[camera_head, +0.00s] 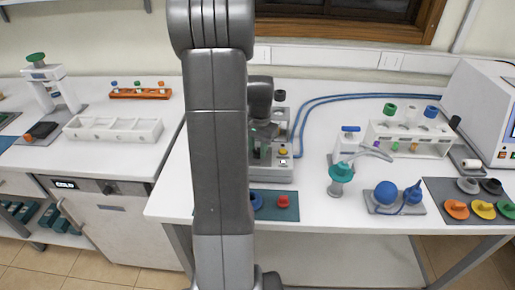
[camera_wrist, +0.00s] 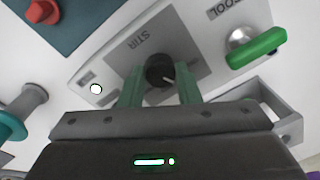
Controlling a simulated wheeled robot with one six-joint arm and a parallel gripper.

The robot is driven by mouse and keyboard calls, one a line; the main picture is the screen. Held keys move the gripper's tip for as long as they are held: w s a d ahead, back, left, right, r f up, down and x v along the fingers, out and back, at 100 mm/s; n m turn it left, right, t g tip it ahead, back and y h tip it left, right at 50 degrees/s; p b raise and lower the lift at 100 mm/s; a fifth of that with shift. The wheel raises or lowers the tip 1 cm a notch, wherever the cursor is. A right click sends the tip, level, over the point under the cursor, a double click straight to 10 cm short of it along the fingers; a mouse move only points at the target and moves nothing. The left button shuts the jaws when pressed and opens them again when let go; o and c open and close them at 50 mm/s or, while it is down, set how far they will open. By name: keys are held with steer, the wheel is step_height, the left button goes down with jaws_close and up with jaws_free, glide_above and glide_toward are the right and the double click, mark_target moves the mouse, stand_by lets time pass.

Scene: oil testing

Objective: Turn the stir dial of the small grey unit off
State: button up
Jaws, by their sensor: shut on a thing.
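The small grey unit (camera_head: 270,172) stands on the right bench behind my arm, which hides part of it. In the wrist view its panel shows a grey plate (camera_wrist: 190,58) with the label STIR. The black stir dial (camera_wrist: 160,70) sits on that plate, a short white mark on its face pointing to the lower right in the picture. My gripper (camera_wrist: 160,86) has its green fingers on either side of the dial and is shut on it. In the head view my arm largely hides the dial and fingers.
On the panel are a white round button (camera_wrist: 96,89) and a green lever (camera_wrist: 257,48) near the COOL label. A teal mat with a red piece (camera_head: 283,201) lies in front. A teal-topped flask (camera_head: 341,178), a tube rack (camera_head: 408,138) and blue bulbs (camera_head: 386,193) stand to the right.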

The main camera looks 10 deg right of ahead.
steer(key=n+b, duration=0.1)
steer(key=n, duration=0.5)
steer(key=shift+n, duration=0.4)
stand_by(0.4)
steer(key=o, duration=1)
steer(key=shift+c, duration=0.2)
step_height(320, 180, up, 14)
steer(key=b, duration=0.1)
steer(key=shift+d, duration=0.35)
steer(key=shift+f, duration=0.2)
steer(key=f, duration=1.3)
steer(key=shift+a+f+p, duration=0.3)
steer(key=shift+f+p, duration=0.05)
steer(key=shift+p, duration=0.05)
steer(key=shift+r, duration=0.1)
